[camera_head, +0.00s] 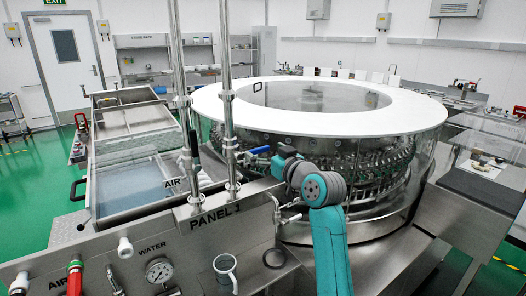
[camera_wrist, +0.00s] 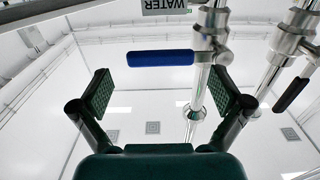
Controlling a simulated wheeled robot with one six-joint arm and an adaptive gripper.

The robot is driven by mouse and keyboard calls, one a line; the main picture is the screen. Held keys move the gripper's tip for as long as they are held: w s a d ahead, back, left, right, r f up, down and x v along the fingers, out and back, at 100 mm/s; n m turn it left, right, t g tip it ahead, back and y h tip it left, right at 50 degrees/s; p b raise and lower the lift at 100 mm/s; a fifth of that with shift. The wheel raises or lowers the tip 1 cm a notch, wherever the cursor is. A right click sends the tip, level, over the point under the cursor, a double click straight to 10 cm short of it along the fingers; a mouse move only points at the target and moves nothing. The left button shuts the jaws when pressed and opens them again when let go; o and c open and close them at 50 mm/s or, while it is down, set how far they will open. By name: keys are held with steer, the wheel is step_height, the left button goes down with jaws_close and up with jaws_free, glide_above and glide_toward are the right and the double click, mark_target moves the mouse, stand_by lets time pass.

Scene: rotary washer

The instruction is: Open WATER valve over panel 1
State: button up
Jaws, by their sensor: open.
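The WATER valve has a blue lever handle (camera_wrist: 160,57) that sticks out sideways from a steel valve body (camera_wrist: 210,40) on a pipe, in the wrist view. The WATER label (camera_wrist: 165,6) shows upside down at the top edge. My gripper (camera_wrist: 163,88) is open and empty, with the blue handle lying between the lines of its two fingers, a little beyond the tips. In the head view, the blue handle (camera_head: 260,150) shows at the right-hand pipe above the PANEL 1 label (camera_head: 215,217). My gripper (camera_head: 278,160) is close to it there, its fingertips hard to make out.
A second pipe with a black lever handle (camera_wrist: 291,94) stands to the right in the wrist view. In the head view, the left pipe (camera_head: 181,90) stands close to the valve pipe (camera_head: 226,90). The round washer (camera_head: 320,108) is behind my arm.

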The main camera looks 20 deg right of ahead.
steer(key=shift+w+a, duration=0.2)
steer(key=shift+w, duration=0.3)
steer(key=shift+s+r, duration=0.1)
steer(key=c, duration=1.7)
